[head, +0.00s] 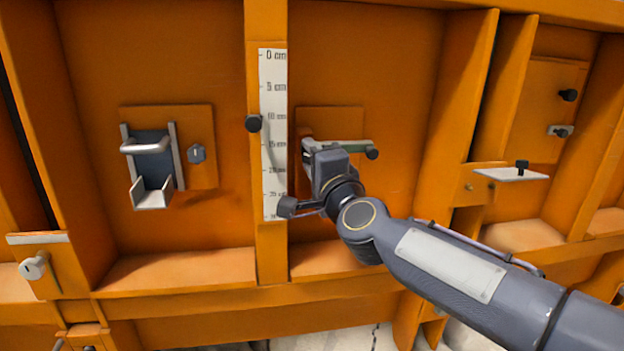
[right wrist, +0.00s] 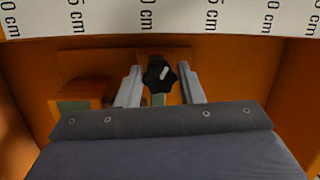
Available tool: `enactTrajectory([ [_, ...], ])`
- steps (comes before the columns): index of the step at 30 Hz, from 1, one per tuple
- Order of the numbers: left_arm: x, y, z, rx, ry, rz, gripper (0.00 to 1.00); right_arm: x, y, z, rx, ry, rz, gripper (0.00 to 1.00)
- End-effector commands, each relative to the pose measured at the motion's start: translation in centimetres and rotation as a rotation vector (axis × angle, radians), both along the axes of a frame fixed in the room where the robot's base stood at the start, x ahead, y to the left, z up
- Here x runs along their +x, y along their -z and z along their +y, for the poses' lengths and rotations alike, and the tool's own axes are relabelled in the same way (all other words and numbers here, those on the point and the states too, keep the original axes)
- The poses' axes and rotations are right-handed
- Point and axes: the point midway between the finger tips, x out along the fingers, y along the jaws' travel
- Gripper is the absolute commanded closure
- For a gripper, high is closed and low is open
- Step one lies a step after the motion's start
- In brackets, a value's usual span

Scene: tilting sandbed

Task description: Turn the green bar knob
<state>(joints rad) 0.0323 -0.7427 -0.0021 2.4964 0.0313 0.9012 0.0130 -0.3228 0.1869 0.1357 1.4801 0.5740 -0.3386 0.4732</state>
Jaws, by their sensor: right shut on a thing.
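In the right wrist view, a strip of the green bar (right wrist: 158,100) shows between the two grey fingers. The fingers are shut on it, one on each side. A black star-shaped knob (right wrist: 159,72) with a white mark sits between the fingertips. The lower part of the bar is hidden by my gripper there. My left gripper is not in view.
The white centimetre scale (head: 273,135) stands close left of my gripper, with a black knob (head: 254,123) at its edge. A metal latch bracket (head: 150,165) is farther left. Orange ribs (head: 462,110) and a small shelf (head: 512,174) are on the right.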

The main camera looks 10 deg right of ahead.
Motion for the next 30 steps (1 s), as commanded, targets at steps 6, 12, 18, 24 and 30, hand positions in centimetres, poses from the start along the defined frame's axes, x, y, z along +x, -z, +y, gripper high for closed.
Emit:
enactTrajectory([
  [6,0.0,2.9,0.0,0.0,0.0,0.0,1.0,0.1,0.8,0.0,0.204,-0.034,0.004,0.89],
  [12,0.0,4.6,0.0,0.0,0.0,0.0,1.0,0.2,0.8,0.1,0.39,-0.068,0.004,0.89],
  [18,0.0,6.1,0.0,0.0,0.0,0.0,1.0,0.1,0.7,0.1,0.563,-0.099,0.004,0.89],
  [24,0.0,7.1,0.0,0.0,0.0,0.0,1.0,0.2,0.6,0.2,0.701,-0.123,0.004,0.89],
  [30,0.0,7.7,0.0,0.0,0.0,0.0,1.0,0.1,0.5,0.2,0.796,-0.14,0.005,0.89],
])
